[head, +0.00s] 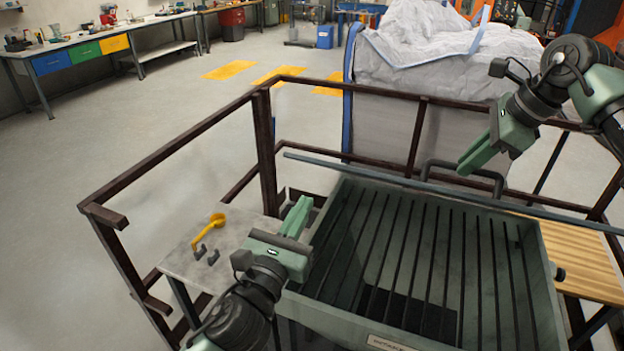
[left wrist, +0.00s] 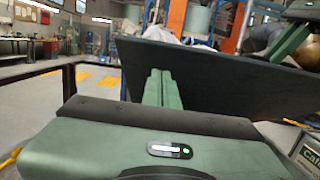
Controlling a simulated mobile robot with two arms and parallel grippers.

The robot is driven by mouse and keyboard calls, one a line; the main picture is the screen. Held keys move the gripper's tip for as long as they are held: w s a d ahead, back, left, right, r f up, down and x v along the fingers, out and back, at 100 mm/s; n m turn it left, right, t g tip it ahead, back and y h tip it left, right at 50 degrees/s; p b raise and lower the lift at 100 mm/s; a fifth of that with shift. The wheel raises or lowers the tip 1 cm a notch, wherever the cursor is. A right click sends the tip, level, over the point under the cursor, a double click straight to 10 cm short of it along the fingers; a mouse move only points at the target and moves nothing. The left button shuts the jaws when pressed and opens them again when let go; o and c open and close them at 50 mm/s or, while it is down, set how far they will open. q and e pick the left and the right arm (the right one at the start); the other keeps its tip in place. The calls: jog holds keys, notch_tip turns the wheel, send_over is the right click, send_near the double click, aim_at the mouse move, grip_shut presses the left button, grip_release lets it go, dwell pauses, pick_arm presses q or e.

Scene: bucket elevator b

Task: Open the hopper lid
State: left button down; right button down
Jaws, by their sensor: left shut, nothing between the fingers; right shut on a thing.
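The hopper (head: 330,310) is a green box with a dark bar grate (head: 415,255), exposed to view. Its lid (head: 330,167) shows nearly edge-on as a thin blue-grey strip along the far side, standing up. In the left wrist view the lid (left wrist: 225,85) is a broad dark panel. A dark bar handle (head: 440,165) sits on the lid's far side. My right gripper (head: 469,165) is shut on the handle, its fingertips partly overlapping it. My left gripper (head: 298,212) is shut and empty beside the hopper's left rim; its closed fingers (left wrist: 160,88) show before the panel.
A brown railing (head: 265,140) surrounds the area. A small grey table (head: 185,262) at left carries a yellow hooked item (head: 205,235) and dark hooks. A large white bag (head: 430,60) stands behind the railing. A slatted wooden surface (head: 580,260) lies right of the hopper.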

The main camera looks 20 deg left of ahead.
jog(key=shift+w+d+f, duration=0.15)
jog(key=shift+w+f, duration=0.05)
jog(key=shift+f, duration=0.15)
pick_arm(q)
jog(key=w+r, duration=0.3)
jog(key=w, duration=0.2)
jog(key=shift+r, duration=0.3)
